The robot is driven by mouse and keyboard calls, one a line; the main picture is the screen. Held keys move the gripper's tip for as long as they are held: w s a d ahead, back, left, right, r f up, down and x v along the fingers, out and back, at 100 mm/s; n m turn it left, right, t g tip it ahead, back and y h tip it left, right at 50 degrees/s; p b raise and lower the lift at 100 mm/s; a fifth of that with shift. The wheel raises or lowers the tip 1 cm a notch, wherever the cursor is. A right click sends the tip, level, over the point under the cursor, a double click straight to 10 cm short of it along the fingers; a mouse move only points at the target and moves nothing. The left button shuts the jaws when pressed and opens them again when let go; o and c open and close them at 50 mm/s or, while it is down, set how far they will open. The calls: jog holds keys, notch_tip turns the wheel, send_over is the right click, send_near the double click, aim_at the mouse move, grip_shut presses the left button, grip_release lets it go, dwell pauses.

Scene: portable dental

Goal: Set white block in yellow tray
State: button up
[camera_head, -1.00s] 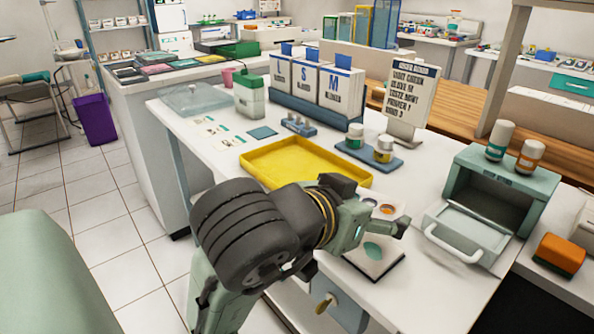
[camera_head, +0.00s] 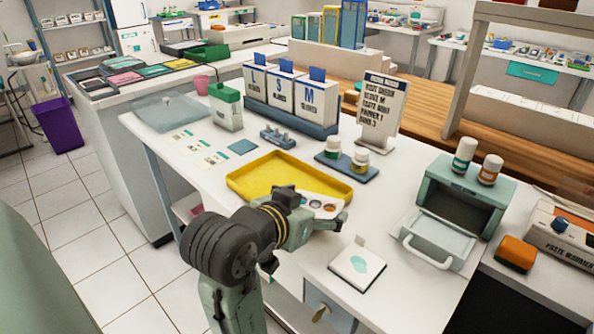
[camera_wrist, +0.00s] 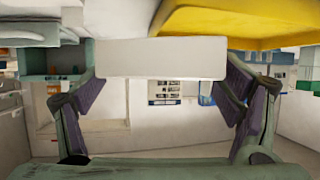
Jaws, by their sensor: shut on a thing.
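The white block (camera_head: 322,206), with coloured round spots on its top, is held in my gripper (camera_head: 325,221). In the wrist view the block (camera_wrist: 160,58) is a plain white face between the two fingers (camera_wrist: 165,92). The yellow tray (camera_head: 262,167) lies flat and empty-looking on the white counter. The block shows at the tray's front right corner in the head view; I cannot tell whether it is over the rim. In the wrist view the tray (camera_wrist: 240,18) is at the upper right, close to the block. My arm hides part of the tray's front edge.
A white pad with a teal spot (camera_head: 357,266) lies at the front right. A stand with two jars (camera_head: 345,160) and a sign (camera_head: 381,108) are behind the tray. An open pale-green box (camera_head: 458,205) is at the right. A small blue-grey rack (camera_head: 277,138) stands behind the tray.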

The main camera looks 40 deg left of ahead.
jog(key=w+a, duration=0.2)
jog(key=a, duration=0.1)
jog(key=w+a, duration=0.2)
jog(key=w+a+f, duration=0.1)
jog(key=w+a, duration=0.1)
jog(key=a, duration=0.1)
jog(key=shift+w+a+p, duration=0.2)
jog(key=shift+a+p, duration=0.1)
jog(key=shift+p, duration=0.05)
jog(key=shift+w+a+f, duration=0.1)
jog(key=shift+a+f, duration=0.05)
jog(key=shift+f+p, duration=0.35)
jog(key=shift+f, duration=1.3)
jog(key=shift+f, duration=0.2)
jog(key=o, duration=1.3)
